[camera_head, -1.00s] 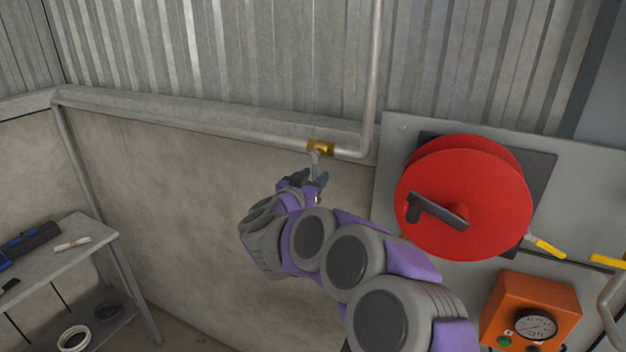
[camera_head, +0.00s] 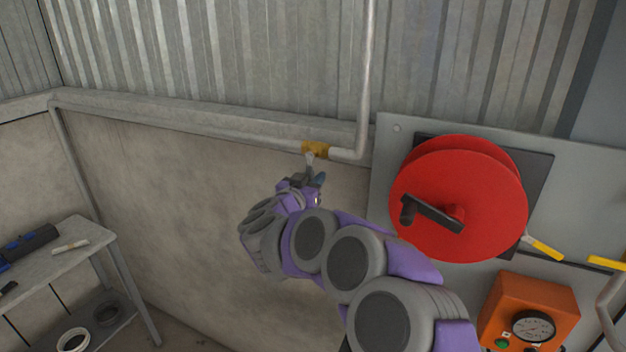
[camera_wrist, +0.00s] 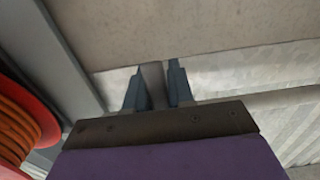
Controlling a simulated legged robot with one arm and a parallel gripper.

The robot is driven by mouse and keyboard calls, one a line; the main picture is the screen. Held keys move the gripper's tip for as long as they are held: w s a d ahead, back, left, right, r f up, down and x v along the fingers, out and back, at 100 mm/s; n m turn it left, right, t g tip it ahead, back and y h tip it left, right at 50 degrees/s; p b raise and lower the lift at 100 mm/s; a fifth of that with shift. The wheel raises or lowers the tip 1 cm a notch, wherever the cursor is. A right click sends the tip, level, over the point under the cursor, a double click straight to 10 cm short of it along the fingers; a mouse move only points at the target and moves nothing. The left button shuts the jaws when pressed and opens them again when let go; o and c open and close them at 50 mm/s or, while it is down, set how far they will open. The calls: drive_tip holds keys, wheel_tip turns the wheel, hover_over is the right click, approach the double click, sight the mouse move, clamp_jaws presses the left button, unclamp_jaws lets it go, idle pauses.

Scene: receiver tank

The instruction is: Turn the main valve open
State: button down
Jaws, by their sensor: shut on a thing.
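The main valve looks to be the brass fitting (camera_head: 315,149) on the grey pipe along the wall, with a grey lever (camera_head: 311,163) hanging down from it. My gripper (camera_head: 312,181) is just below the fitting, at the lower part of the lever. In the wrist view the two dark fingers of my gripper (camera_wrist: 158,88) are shut on the grey lever (camera_wrist: 153,80), one on each side. The fitting itself does not show in the wrist view. My arm hides part of the wall below the gripper.
A red hose reel (camera_head: 485,195) with a black crank is on a grey panel to the right. An orange box (camera_head: 530,305) with a gauge sits below it. A shelf (camera_head: 75,240) stands at the left. The wall between is clear.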

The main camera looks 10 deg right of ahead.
drive_tip(key=shift+p, duration=0.45)
drive_tip(key=d+n+p, duration=0.1)
drive_tip(key=n+p, duration=0.1)
drive_tip(key=p, duration=0.3)
drive_tip(key=s+n+p, duration=0.1)
drive_tip(key=n+p, duration=0.1)
drive_tip(key=p, duration=0.2)
drive_tip(key=s+d+r+n+p, duration=0.1)
drive_tip(key=p, duration=0.4)
drive_tip(key=shift+d+n+p, duration=0.35)
drive_tip(key=shift+n, duration=0.05)
drive_tip(key=shift+f, duration=0.1)
drive_tip(key=shift+s, duration=0.1)
drive_tip(key=c, duration=1.4)
unclamp_jaws()
drive_tip(key=shift+o, duration=1.4)
drive_tip(key=shift+s+a, duration=0.15)
drive_tip(key=shift+o, duration=0.3)
drive_tip(key=shift+a, duration=0.15)
